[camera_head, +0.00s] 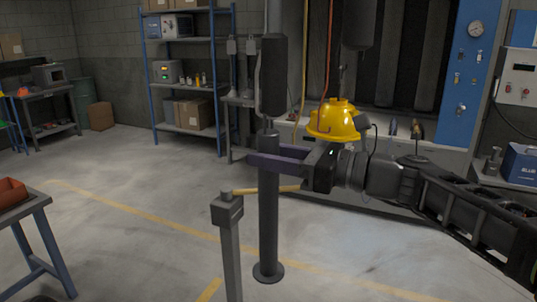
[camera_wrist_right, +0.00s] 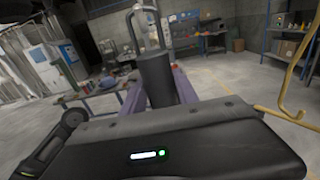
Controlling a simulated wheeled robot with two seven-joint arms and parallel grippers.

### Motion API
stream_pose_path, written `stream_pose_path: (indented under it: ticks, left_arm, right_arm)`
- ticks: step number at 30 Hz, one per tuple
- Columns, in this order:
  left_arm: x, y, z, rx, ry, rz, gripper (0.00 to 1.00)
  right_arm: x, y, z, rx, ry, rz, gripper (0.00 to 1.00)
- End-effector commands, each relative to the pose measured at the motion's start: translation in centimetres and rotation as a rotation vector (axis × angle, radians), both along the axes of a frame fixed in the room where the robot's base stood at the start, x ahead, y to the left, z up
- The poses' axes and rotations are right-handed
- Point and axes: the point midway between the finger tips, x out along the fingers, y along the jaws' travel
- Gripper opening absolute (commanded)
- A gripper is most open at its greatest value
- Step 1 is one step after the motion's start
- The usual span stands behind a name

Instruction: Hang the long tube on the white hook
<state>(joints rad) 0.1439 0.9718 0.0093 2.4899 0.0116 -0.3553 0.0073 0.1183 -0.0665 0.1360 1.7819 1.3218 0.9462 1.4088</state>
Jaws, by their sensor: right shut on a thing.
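A long dark tube (camera_head: 268,215) stands upright in the head view, with a round flange at its lower end. My right gripper (camera_head: 268,152) has purple fingers and is shut on the tube near its top. In the right wrist view the tube (camera_wrist_right: 157,78) sits between the fingers (camera_wrist_right: 160,88), with a metal loop (camera_wrist_right: 145,25) above it. A yellowish hook (camera_head: 268,190) reaches right from a grey post (camera_head: 229,240) beside the tube; it also shows in the wrist view (camera_wrist_right: 288,105). I cannot identify a clearly white hook. My left gripper is not in view.
A dark upright block (camera_head: 273,75) shows directly above the tube. A yellow hard hat (camera_head: 334,120) is behind my right gripper. A blue shelf rack (camera_head: 188,87) stands at the back, and a blue-legged table (camera_head: 35,205) at the left. Open floor lies between.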

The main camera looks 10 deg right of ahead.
Motion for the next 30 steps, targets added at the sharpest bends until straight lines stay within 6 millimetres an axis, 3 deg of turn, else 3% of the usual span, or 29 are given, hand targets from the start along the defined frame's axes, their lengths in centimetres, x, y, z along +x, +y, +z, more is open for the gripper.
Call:
stream_pose_path:
  ticks: [25,26,30]
  left_arm:
    - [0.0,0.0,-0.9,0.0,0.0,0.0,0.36]
    - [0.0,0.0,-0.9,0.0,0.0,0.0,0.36]
    - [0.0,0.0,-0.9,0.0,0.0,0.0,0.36]
  right_arm:
    - [0.0,0.0,-1.0,0.002,-0.002,0.0,0.0]
    - [0.0,0.0,-1.0,0.002,-0.002,0.0,0.38]
    - [0.0,0.0,-1.1,0.002,-0.001,0.0,0.5]
